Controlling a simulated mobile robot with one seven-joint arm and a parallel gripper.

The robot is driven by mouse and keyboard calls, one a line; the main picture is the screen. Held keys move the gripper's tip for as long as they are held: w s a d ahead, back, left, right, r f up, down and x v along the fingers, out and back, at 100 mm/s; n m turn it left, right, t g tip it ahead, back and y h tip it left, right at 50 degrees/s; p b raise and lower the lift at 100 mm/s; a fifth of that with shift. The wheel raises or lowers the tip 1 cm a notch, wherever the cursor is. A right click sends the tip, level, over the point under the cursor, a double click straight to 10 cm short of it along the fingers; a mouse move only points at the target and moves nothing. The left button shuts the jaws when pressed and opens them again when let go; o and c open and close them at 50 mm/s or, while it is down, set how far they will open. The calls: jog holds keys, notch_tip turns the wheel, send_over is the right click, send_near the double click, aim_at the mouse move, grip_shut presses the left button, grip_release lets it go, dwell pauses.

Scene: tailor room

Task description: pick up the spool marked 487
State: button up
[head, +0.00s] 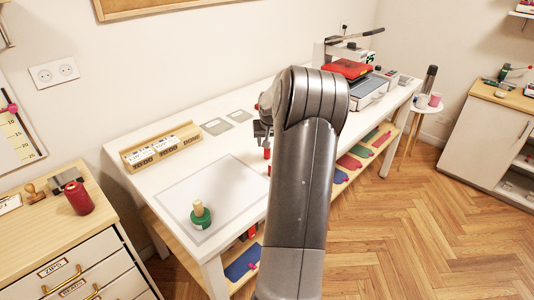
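A green spool (200,216) with a pale wooden top stands on the front left part of the white table (240,100), on a pale square mat (233,190). No number can be read on it from here. My gripper (262,134) shows only partly at the left side of my arm, over the middle of the table, apart from the green spool. A small red object (267,153) stands just below it; my arm partly hides that area. I cannot tell whether the gripper's fingers are open or shut.
A wooden rack with labelled slots (162,147) stands at the table's back left, beside two grey plates (217,126). A heat press (357,80) stands at the far end. A drawer cabinet (40,240) with a red can (78,198) is at left. Floor is free at right.

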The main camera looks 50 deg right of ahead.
aim_at(267, 153)
jog(key=shift+x, duration=3)
jog(key=shift+a, duration=0.2)
jog(key=shift+c, duration=0.5)
grip_shut()
jog(key=shift+r, duration=0.15)
